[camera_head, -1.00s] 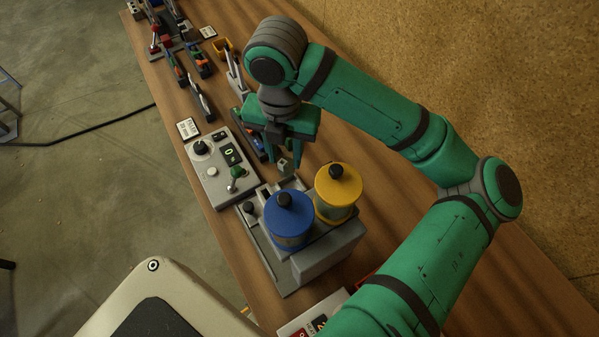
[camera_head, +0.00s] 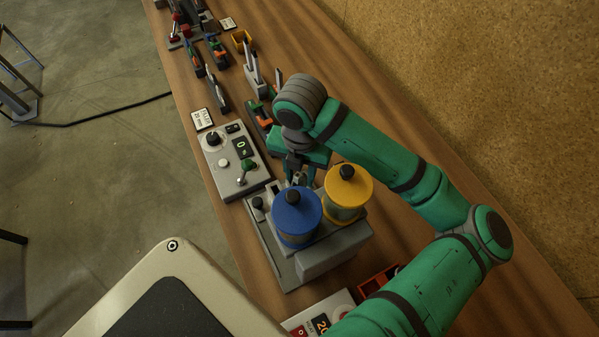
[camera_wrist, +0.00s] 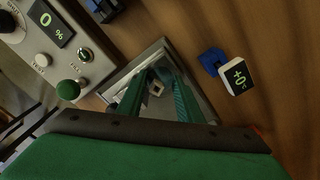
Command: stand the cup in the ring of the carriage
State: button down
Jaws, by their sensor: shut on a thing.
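My gripper (camera_head: 299,174) points down just behind the blue-lidded canister on the grey machine. In the wrist view its two green fingers (camera_wrist: 158,92) are shut on a small pale cup (camera_wrist: 156,89) with a squarish dark opening. The cup is low over a grey metal frame (camera_wrist: 193,78) with raised edges, part of the machine. In the head view the cup is mostly hidden by the blue canister and fingers. I cannot make out the carriage's ring, nor whether the cup touches anything below it.
The blue canister (camera_head: 297,218) and yellow canister (camera_head: 347,192) stand tall close to my gripper. A control box (camera_head: 233,160) with knob, green-tipped lever and a display reading 0 is left of it. A small display (camera_wrist: 238,78) sits right of the frame. Tools lie farther along the bench.

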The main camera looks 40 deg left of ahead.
aim_at(300, 174)
jog(key=c, duration=1.3)
grip_release()
jog(key=shift+f, duration=0.1)
jog(key=shift+o, duration=0.2)
jog(key=shift+w+d, duration=0.15)
jog(key=shift+d, duration=0.05)
jog(key=shift+a+r, duration=0.25)
jog(key=shift+r, duration=0.15)
notch_tip(300, 174, up, 11)
jog(key=shift+r, duration=0.2)
